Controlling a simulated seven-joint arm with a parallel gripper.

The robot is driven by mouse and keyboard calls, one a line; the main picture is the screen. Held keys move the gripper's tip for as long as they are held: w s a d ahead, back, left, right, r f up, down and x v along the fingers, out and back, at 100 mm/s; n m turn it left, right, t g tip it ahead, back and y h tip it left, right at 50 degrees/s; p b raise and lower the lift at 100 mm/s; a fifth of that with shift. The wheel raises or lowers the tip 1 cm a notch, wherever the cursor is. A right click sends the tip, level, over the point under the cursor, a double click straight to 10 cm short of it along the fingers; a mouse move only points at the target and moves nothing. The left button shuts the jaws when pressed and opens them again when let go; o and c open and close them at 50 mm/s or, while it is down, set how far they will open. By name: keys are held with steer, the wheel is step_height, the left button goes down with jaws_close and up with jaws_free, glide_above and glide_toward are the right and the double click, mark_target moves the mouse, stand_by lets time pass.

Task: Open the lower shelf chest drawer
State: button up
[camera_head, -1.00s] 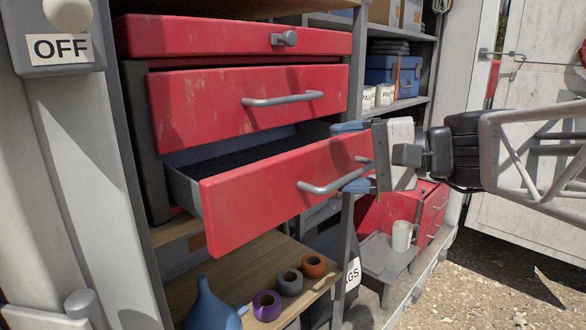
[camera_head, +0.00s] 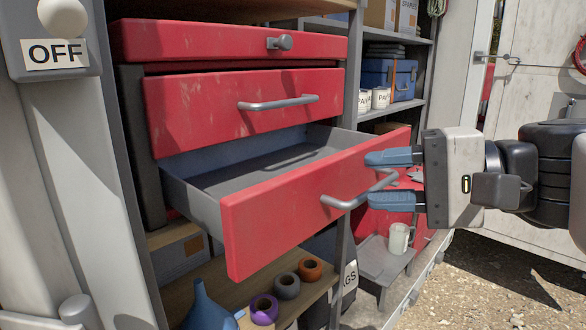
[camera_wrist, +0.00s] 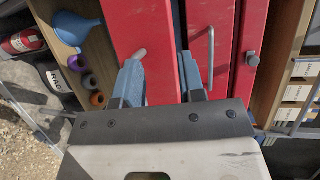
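The lower red drawer (camera_head: 265,210) of the chest is pulled well out in the head view, and its empty grey inside shows. Its grey bar handle (camera_head: 345,201) is on the front. My gripper (camera_head: 369,178) is at the handle's right part with its blue fingers apart, one above and one below the bar's right end. In the wrist view, the fingers of my gripper (camera_wrist: 162,75) stand apart. The handle (camera_wrist: 139,54) shows at the left finger's tip, the rest hidden behind it. Contact with the handle is unclear. The upper red drawer (camera_head: 215,112) is shut.
Below the drawer, a wooden shelf (camera_head: 235,290) holds tape rolls (camera_head: 287,285) and a blue funnel (camera_head: 208,308). A white mug (camera_head: 398,238) stands on a grey step to the right. Paint cans (camera_head: 380,97) and a blue toolbox (camera_head: 404,80) sit on the right shelves.

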steer(key=shift+s+d+r, duration=0.1)
steer(key=shift+s+d, duration=0.15)
steer(key=shift+s, duration=0.85)
steer(key=shift+s+d, duration=0.2)
steer(key=shift+s, duration=0.85)
steer(key=w+d+f+n+g+h, duration=0.1)
steer(key=w+d+f+n+h, duration=0.1)
steer(key=f+h, duration=0.5)
steer(key=w+d+f+n+g+h, duration=0.2)
steer(key=f+h, duration=0.5)
steer(key=f, duration=1.3)
steer(key=shift+d+n+h, duration=0.4)
steer(key=shift+d+n, duration=0.1)
steer(key=shift+d, duration=0.35)
